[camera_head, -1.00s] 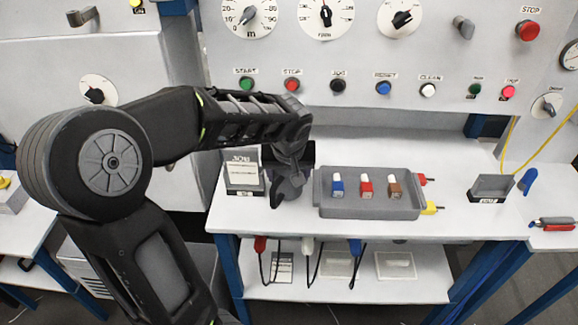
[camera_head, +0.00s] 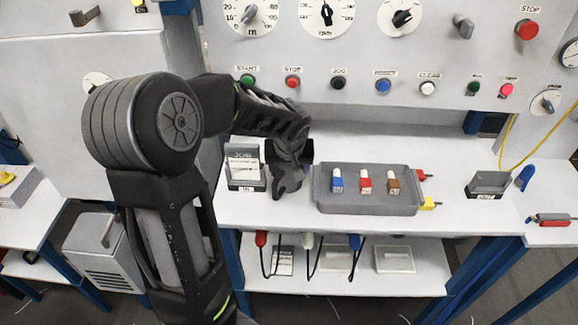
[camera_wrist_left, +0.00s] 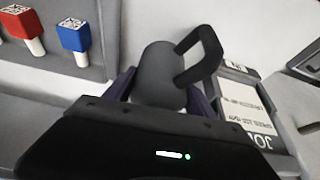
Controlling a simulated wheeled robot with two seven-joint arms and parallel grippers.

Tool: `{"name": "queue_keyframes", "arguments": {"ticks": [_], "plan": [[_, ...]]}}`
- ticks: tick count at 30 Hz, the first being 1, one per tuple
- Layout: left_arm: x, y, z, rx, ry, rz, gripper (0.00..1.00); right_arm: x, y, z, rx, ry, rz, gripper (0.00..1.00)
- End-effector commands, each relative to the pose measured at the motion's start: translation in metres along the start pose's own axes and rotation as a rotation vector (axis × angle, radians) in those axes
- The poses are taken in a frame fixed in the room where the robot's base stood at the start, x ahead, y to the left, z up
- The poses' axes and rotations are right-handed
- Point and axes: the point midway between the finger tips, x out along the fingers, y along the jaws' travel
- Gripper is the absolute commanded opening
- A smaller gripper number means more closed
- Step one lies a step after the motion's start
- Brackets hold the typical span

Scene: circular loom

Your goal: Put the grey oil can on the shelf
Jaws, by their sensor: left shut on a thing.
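The grey oil can (camera_wrist_left: 158,72) is a dark grey rounded body with an angular loop handle, seen in the left wrist view. My left gripper (camera_wrist_left: 160,92) is shut on it, with a purple finger on each side. In the head view my left gripper (camera_head: 286,165) points down over the worktop, left of the grey tray. The can is hard to tell from the dark gripper there, and I cannot tell whether it touches the worktop. The shelf (camera_head: 410,283) is the white board below the worktop. My right gripper is not in view.
The grey tray (camera_head: 366,209) holds blue, red and brown pieces. A job card holder (camera_head: 246,168) stands close left of my gripper. Red, white and blue handled tools (camera_head: 308,241) hang below the worktop edge before the shelf. Labelled pads (camera_head: 394,258) lie on the shelf.

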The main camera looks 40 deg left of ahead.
Motion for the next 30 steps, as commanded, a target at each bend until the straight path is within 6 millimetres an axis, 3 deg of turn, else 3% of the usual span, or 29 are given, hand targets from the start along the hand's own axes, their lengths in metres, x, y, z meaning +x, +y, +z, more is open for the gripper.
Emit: {"name": "queue_keyframes", "arguments": {"ticks": [9,10,12,25,30], "plan": [[0.004,0.000,0.001,-0.001,0.001,0.001,0.05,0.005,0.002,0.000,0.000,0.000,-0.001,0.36],[0.003,0.000,0.001,-0.001,0.000,0.000,0.65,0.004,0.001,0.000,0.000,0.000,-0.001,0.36],[0.002,0.000,0.001,-0.001,0.000,0.000,0.71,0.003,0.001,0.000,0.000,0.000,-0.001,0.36],[-0.004,0.000,-0.001,-0.001,0.001,0.001,0.73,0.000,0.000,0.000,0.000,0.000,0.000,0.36],[-0.026,0.000,-0.001,-0.002,0.003,0.003,0.73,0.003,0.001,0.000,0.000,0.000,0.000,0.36]]}}
